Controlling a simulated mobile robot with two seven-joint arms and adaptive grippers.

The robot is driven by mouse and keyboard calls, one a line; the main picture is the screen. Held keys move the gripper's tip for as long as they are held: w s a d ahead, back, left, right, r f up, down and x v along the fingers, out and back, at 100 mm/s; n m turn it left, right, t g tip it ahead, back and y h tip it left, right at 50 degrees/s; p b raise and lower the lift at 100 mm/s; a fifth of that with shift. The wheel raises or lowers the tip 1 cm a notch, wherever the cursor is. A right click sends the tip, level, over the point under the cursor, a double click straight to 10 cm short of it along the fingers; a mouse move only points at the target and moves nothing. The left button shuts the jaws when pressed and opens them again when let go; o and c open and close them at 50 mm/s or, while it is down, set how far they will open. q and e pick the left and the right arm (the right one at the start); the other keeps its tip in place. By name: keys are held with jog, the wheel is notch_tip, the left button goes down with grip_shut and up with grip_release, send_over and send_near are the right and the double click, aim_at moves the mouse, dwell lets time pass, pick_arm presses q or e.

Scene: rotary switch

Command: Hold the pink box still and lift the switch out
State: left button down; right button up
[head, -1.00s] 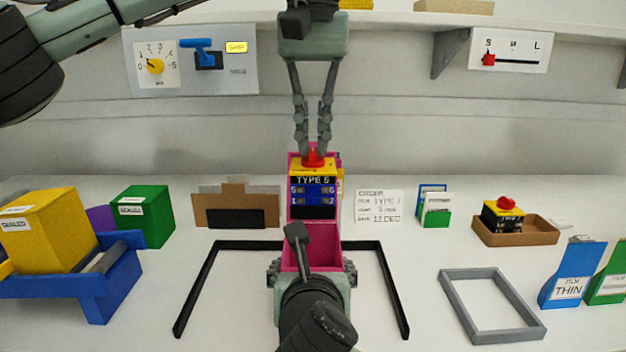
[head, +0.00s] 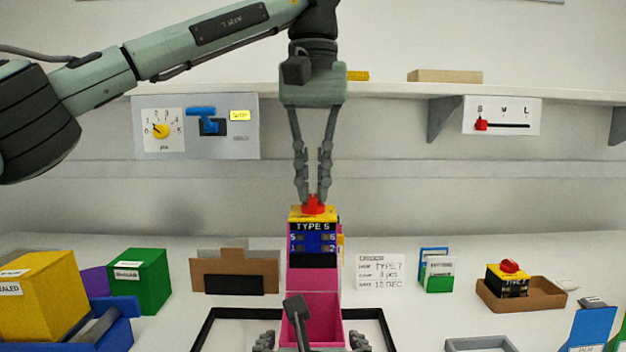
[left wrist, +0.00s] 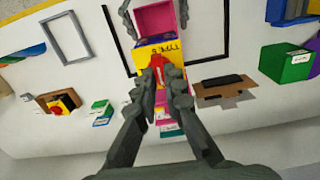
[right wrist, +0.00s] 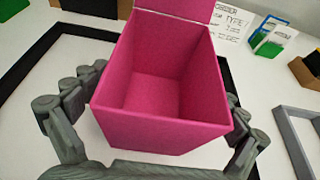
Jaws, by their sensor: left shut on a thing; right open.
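The switch (head: 313,240) is a black and blue block marked TYPE 5 with a yellow top and a red knob (head: 313,204). My left gripper (head: 313,198) is shut on the red knob and holds the switch upright above the pink box (head: 312,312). The left wrist view shows the switch's yellow top (left wrist: 150,52) between the fingers and the box. The box stands open, its raised back part partly hidden behind the switch. In the right wrist view its inside looks empty (right wrist: 165,75). My right gripper (right wrist: 155,125) is open, with a finger on either side of the box.
A black frame (head: 230,313) lies around the box. A brown stand (head: 235,272), a white order card (head: 380,272) and a brown tray (head: 520,301) with another red-knobbed switch (head: 508,280) are nearby. A yellow box (head: 45,295) and a green box (head: 140,280) stand left. A shelf (head: 400,90) runs above.

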jog(key=v, duration=1)
jog(key=shift+s+a, duration=0.2)
jog(key=shift+s, duration=0.15)
jog(key=shift+s+d+r, duration=0.2)
jog(key=shift+s+r, duration=0.15)
jog(key=shift+s, duration=0.25)
